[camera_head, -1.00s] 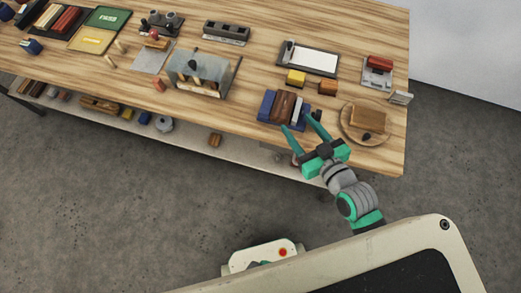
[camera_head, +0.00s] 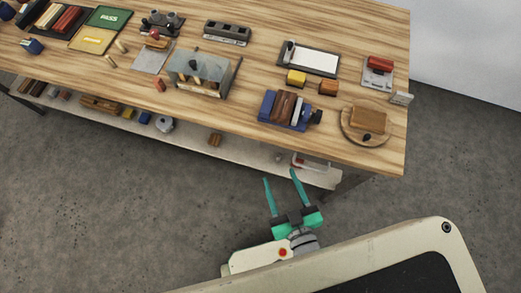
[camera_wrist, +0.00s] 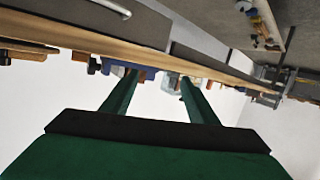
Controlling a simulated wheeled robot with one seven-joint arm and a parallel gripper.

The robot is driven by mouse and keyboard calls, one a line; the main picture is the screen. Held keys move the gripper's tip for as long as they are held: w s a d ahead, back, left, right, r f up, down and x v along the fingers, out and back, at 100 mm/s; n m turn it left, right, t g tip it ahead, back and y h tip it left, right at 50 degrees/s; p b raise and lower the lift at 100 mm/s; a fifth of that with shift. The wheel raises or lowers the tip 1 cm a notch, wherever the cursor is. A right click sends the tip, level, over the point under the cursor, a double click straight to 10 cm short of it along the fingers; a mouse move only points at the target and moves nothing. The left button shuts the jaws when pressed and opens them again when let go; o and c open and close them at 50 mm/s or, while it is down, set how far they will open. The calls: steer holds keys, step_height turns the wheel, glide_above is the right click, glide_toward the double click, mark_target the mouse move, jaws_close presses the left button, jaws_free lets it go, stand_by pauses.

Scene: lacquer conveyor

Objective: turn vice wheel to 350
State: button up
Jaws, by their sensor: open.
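The blue vice (camera_head: 268,106) sits near the front edge of the wooden table, with a brown block and a pale plate between its sides. Its dark wheel (camera_head: 316,117) is at the vice's right end; the wheel's angle is too small to read. My gripper (camera_head: 280,177) is open and empty, below and in front of the table edge, apart from the vice. In the wrist view, my two green fingers (camera_wrist: 158,82) are spread with nothing between them. A blue part that looks like the vice (camera_wrist: 137,70) shows beyond the left fingertip at the table edge.
Right of the vice, a round wooden board (camera_head: 352,133) carries a brown block. Yellow (camera_head: 296,78) and orange (camera_head: 328,88) blocks stand behind it. A lower shelf (camera_head: 240,146) runs under the table. The floor in front is clear.

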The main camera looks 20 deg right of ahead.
steer(key=s+a+m, duration=0.1)
steer(key=s+a, duration=0.3)
steer(key=a, duration=0.3)
steer(key=shift+s+a, duration=0.2)
steer(key=shift+s, duration=0.05)
steer(key=a, duration=0.2)
steer(key=s+a, duration=0.1)
steer(key=shift+a+r, duration=0.35)
steer(key=shift+r, duration=0.05)
steer(key=c, duration=0.6)
steer(key=shift+w, duration=0.15)
